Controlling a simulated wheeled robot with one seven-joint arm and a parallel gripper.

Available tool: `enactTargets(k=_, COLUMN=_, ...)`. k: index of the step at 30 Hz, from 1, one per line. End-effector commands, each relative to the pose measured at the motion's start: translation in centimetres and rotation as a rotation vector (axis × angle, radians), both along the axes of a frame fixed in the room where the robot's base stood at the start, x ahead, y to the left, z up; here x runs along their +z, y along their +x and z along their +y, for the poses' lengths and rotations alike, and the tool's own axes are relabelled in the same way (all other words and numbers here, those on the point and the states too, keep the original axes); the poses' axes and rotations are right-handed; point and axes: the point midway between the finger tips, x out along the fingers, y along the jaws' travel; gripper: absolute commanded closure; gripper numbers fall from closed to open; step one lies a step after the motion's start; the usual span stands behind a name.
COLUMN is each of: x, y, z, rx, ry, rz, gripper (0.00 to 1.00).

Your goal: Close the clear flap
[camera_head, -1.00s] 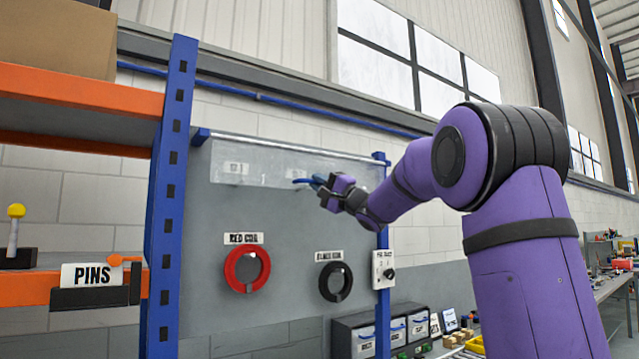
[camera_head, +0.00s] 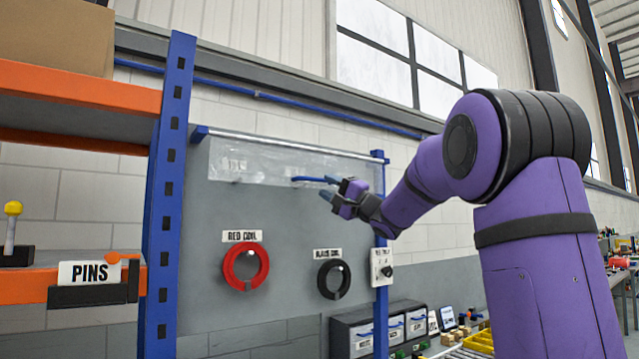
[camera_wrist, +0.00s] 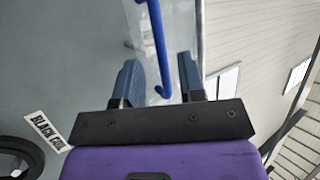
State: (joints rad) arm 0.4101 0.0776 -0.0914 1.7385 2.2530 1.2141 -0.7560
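The clear flap (camera_head: 262,165) runs along under the top rail of the grey panel; how far it tilts out from the panel is hard to tell. Its blue handle (camera_head: 308,179) is on its lower edge, towards the right. My gripper (camera_head: 328,188) is at the right end of this handle. In the wrist view the flap (camera_wrist: 177,30) is at the top, and the handle (camera_wrist: 158,50) ends in a bent tip that shows between the two fingers. My gripper (camera_wrist: 160,80) is open, with gaps beside the handle; whether it touches a finger is unclear.
A red coil (camera_head: 231,266) and a black coil (camera_head: 322,282) hang on the panel (camera_head: 290,225) below the flap. A control box (camera_head: 381,268) is on the right blue post. An orange shelf (camera_head: 80,88) stands at left. Drawers (camera_head: 362,338) are below right.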

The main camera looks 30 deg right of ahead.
Motion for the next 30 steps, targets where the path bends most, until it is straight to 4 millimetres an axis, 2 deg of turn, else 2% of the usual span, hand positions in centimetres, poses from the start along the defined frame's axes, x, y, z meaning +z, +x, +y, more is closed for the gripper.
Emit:
enactTargets(k=6, x=-1.8, y=-3.2, z=-1.6, rx=-0.002, ry=0.001, rz=-0.001, gripper=0.63)
enactTargets(k=12, x=-2.7, y=-4.7, z=-2.4, rx=0.000, ry=0.000, rz=-0.004, gripper=0.63)
enactTargets(k=30, x=-2.9, y=-5.1, z=-2.6, rx=0.000, ry=0.000, rz=-0.004, gripper=0.63)
